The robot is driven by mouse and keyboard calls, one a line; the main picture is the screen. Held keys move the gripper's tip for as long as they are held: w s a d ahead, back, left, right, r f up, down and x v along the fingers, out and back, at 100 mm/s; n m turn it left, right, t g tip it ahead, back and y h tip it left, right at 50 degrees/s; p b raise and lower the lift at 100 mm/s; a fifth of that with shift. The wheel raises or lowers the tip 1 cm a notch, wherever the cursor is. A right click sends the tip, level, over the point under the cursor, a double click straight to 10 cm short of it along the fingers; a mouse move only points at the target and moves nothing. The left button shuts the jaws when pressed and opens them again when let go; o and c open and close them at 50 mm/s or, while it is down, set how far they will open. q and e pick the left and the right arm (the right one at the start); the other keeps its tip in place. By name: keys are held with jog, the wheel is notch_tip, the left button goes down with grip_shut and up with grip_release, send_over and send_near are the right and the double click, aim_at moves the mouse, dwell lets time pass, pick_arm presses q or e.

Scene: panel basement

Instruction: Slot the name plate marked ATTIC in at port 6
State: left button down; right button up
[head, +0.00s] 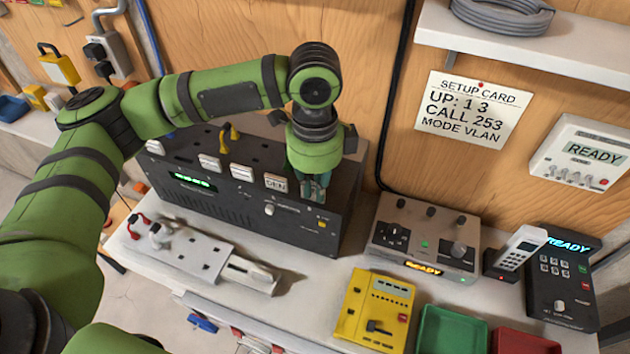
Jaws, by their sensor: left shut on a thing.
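The black panel box (225,214) stands on the bench against the wooden wall. Along its upper front edge sit several white name plates; the one nearest my gripper reads DEN (275,183), and another pale plate (241,172) is left of it. My left gripper (313,190) points down at the right end of this row, close to the panel front. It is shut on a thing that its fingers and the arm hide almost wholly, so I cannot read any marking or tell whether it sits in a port. The word ATTIC and port numbers are not readable. My right gripper is not in view.
A grey control box (421,240), a yellow device (375,308) and a green tray (452,330) stand right of the panel. A white rack (190,252) lies in front of it. A handset (522,247) and dark phone (562,285) are at the right. A shelf (530,47) juts out above.

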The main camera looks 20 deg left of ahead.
pick_arm(q)
jog(key=shift+f+p, duration=0.55)
jog(key=shift+p, duration=0.4)
dwell(1.5)
dwell(0.4)
jog(key=c, duration=1.2)
grip_release()
jog(key=o, duration=0.4)
jog(key=shift+r, duration=3.75)
